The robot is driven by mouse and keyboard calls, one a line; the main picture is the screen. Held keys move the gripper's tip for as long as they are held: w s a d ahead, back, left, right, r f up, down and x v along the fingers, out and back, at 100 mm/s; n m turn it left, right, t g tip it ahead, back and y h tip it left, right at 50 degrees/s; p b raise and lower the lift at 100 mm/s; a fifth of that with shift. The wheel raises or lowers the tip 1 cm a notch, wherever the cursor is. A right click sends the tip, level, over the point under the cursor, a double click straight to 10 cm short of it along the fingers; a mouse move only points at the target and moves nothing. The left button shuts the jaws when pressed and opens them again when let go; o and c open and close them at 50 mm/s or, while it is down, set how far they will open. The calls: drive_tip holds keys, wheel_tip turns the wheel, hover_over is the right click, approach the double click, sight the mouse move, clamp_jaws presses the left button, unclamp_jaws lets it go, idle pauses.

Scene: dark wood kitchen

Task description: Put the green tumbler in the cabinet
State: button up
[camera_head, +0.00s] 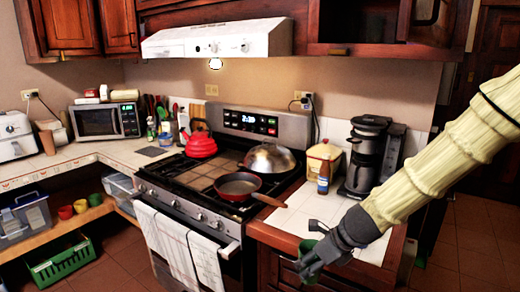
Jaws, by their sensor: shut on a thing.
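The green tumbler (306,246) is in my gripper (310,264), low in the head view, at the front edge of the right-hand counter. My fingers are shut around it and hide much of it; bits of green show above and below them. A dark wood wall cabinet (372,49) hangs at the top right, above and behind my gripper. Its door (427,14) stands open on the right side and its inside is dark. The upper part of this cabinet is cut off by the picture's edge.
A white range hood (218,40) juts out left of the cabinet.

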drive_tip(key=w+a+f+n+g+y, duration=0.1)
drive_tip(key=a+f+n+g, duration=0.3)
drive_tip(key=n, duration=0.8)
wheel_tip(320, 180, down, 2)
drive_tip(key=g, duration=0.2)
drive_tip(key=shift+w+a+n+g, duration=0.2)
drive_tip(key=shift+a+n+g, duration=0.1)
drive_tip(key=shift+a+g, duration=0.1)
drive_tip(key=f+n+g, duration=0.1)
drive_tip(key=n, duration=0.1)
drive_tip(key=s+d+f+n+g+h, duration=0.1)
drive_tip(key=n, duration=0.1)
drive_tip(key=d+f+n+g, duration=0.1)
drive_tip(key=f+n, duration=0.1)
drive_tip(key=shift+s+n+h, duration=0.25)
drive_tip(key=shift+n+h, duration=0.05)
drive_tip(key=shift+h, duration=0.1)
drive_tip(key=d+f+n+g+h, duration=0.1)
drive_tip(key=d+f+n+h, duration=0.25)
drive_tip(key=d+n, duration=0.3)
drive_tip(key=shift+n+h, duration=0.25)
drive_tip(key=shift+n, duration=0.3)
drive_tip(key=x, duration=0.3)
drive_tip(key=s+x, duration=0.1)
drive_tip(key=x, duration=0.2)
drive_tip(key=r+x, duration=0.1)
drive_tip(key=x, duration=0.3)
drive_tip(key=shift+s+a, duration=0.1)
drive_tip(key=shift+s, duration=0.15)
